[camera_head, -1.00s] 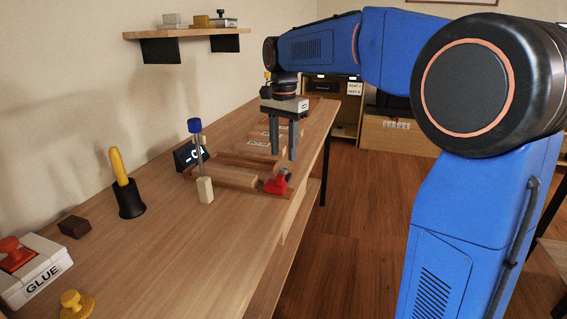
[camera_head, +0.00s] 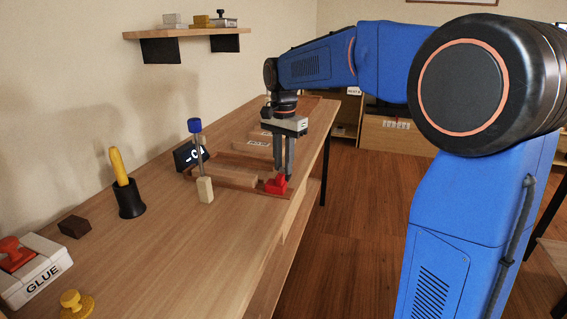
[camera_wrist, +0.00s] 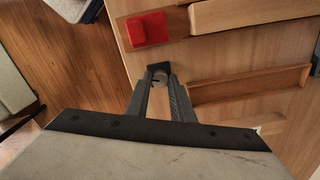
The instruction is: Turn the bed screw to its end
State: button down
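My gripper (camera_head: 284,172) points down over the near right end of the wooden bed fixture (camera_head: 237,160), beside a red block-like part (camera_head: 276,184). In the wrist view my two fingers (camera_wrist: 158,72) stand apart with a narrow gap. A small grey round thing with a dark mark (camera_wrist: 160,80) shows in that gap; it may be the bed screw's head, but I cannot tell whether the fingers touch it. The red part (camera_wrist: 148,28) lies just beyond the fingertips, clear of them. A small dark display (camera_head: 190,155) with white digits stands behind the fixture; its reading is not clear.
A blue-topped post (camera_head: 195,126) on a pale block (camera_head: 205,190) stands left of my gripper. A yellow-handled tool in a black cup (camera_head: 131,198), a dark brown block (camera_head: 74,226) and a GLUE box (camera_head: 38,278) are nearer. The bench's right edge is close to my gripper.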

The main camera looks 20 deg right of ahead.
jog(key=shift+n, duration=0.4)
jog(key=n, duration=0.5)
jog(key=shift+n, duration=0.3)
jog(key=n, duration=1)
jog(key=shift+n, duration=2.7)
jog(key=c, duration=1.5)
grip_release()
jog(key=shift+c, duration=0.2)
jog(key=shift+r, duration=0.1)
